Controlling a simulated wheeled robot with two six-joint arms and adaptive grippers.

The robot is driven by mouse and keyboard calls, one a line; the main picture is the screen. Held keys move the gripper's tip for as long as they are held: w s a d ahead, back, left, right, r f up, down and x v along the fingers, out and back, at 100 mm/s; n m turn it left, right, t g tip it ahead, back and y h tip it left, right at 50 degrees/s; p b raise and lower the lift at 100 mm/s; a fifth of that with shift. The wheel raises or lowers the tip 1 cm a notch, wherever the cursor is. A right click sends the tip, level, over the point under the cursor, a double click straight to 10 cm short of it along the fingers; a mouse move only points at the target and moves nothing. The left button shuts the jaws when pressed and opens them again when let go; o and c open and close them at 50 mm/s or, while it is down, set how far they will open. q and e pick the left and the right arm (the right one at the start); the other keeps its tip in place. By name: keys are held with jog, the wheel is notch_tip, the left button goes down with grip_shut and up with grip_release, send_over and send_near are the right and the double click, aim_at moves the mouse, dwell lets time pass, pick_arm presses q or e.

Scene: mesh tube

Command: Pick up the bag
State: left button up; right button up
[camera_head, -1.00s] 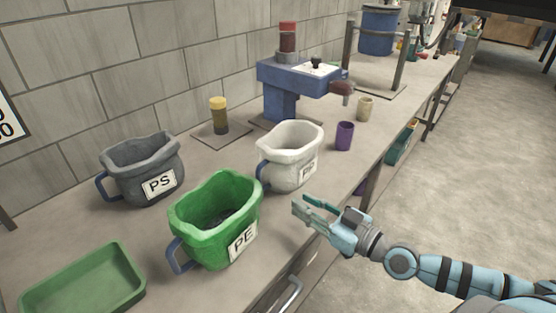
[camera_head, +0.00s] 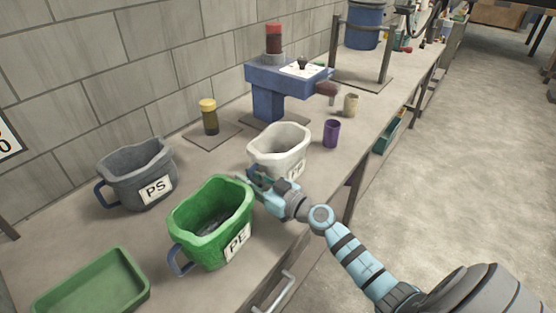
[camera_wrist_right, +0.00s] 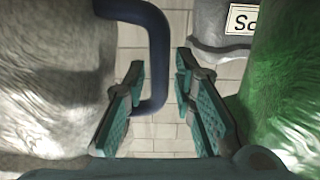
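Three bags with blue handles stand on the bench: a grey one labelled PS (camera_head: 135,168), a green one labelled PE (camera_head: 213,212) and a white one (camera_head: 283,142). My right gripper (camera_head: 257,176) is between the green and white bags, at the white bag's handle side. In the right wrist view its fingers are open, with the white bag (camera_wrist_right: 45,85) at left and the green bag (camera_wrist_right: 285,85) at right. The dark blue handle (camera_wrist_right: 157,60) shows between the fingertips; no grip on it is visible. My left gripper is out of view.
A green tray (camera_head: 140,296) lies at the front left. A blue machine (camera_head: 268,92), a yellow-capped jar (camera_head: 209,118), a purple cup (camera_head: 331,134) and a beige cup (camera_head: 350,105) stand farther back. The bench's front edge runs beneath my right arm.

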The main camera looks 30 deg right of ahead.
grip_shut()
dwell(0.4)
